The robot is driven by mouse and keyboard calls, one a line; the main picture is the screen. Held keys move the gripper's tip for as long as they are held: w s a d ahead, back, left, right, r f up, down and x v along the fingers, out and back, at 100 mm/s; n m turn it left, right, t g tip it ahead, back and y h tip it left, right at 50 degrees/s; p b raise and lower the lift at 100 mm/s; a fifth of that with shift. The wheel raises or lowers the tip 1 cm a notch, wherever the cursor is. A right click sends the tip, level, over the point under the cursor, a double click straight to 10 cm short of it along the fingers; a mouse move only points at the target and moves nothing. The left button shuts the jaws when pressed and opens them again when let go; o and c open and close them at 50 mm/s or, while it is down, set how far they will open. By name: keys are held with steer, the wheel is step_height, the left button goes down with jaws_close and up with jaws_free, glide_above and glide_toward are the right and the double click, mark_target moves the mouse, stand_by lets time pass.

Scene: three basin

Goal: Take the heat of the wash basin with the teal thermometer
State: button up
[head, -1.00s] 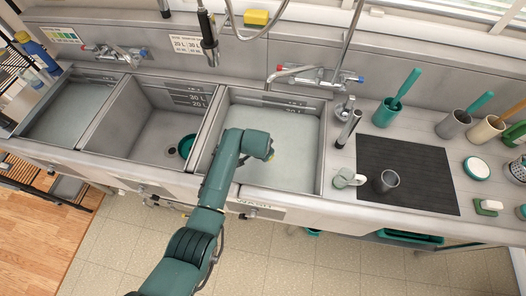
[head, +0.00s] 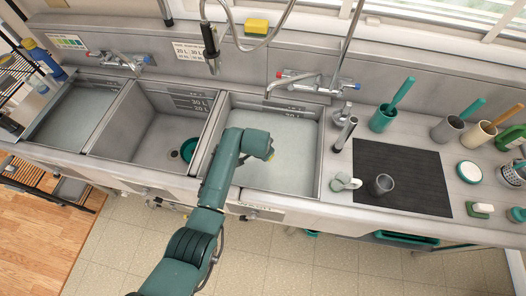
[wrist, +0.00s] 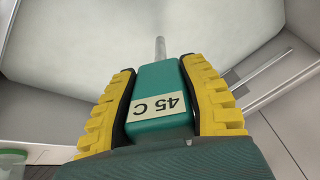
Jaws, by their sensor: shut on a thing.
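My gripper (wrist: 160,85) is shut on the teal thermometer (wrist: 157,88), its yellow fingers on either side of the body. The label on the thermometer shows "45 C", upside down in the wrist view. Its thin metal probe (wrist: 160,47) points away from the fingers toward a pale, water-like surface. I cannot tell whether the tip touches the water. In the head view my gripper (head: 270,155) is over the right-hand basin (head: 294,165), which holds pale water. The arm hides the thermometer there.
The middle basin (head: 150,135) looks empty of water but holds a green round container (head: 188,148). The left basin (head: 75,112) holds water. A faucet (head: 300,82) reaches over the right basin. Right of it are a dark mat (head: 410,170), a grey cup (head: 381,185) and several brush holders.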

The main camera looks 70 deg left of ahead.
step_height(320, 180, up, 17)
steer(key=p, duration=1.4)
steer(key=shift+d, duration=0.1)
